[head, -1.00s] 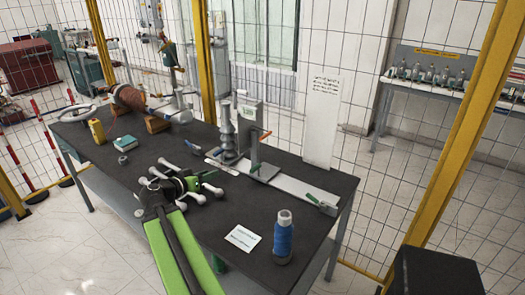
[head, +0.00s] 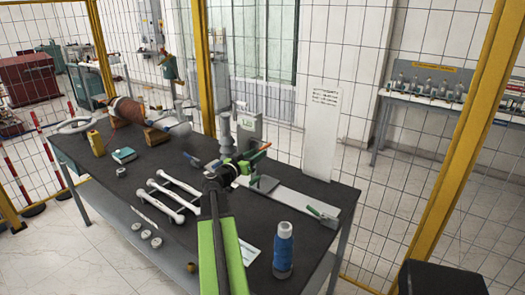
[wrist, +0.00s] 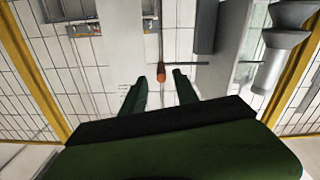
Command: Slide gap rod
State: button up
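The gap rod's orange end (wrist: 161,76) shows in the wrist view, just ahead of my fingertips and roughly between them. A thin dark rod (wrist: 190,63) runs right from near it towards the grey ribbed insulator (wrist: 275,50). In the head view the grey stand (head: 250,128) with the ribbed insulator (head: 226,135) stands on the table; my arm partly hides its lower part. My gripper (head: 256,158) is in front of the stand, and its two green fingers (wrist: 158,84) are apart and empty. Whether they touch the rod cannot be told.
The dark table (head: 150,165) holds several white-ended rods (head: 172,198), a blue bottle (head: 283,250), a white card (head: 250,252), a yellow can (head: 96,143) and a brown bushing (head: 128,110). A light rail with a green-handled clamp (head: 322,213) extends right from the stand. A mesh fence stands behind.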

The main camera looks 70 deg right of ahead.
aim_at(262, 148)
jog(key=x, duration=0.4)
jog(key=shift+d, duration=0.2)
grip_shut()
jog(key=shift+s+a, duration=0.1)
dwell(1.1)
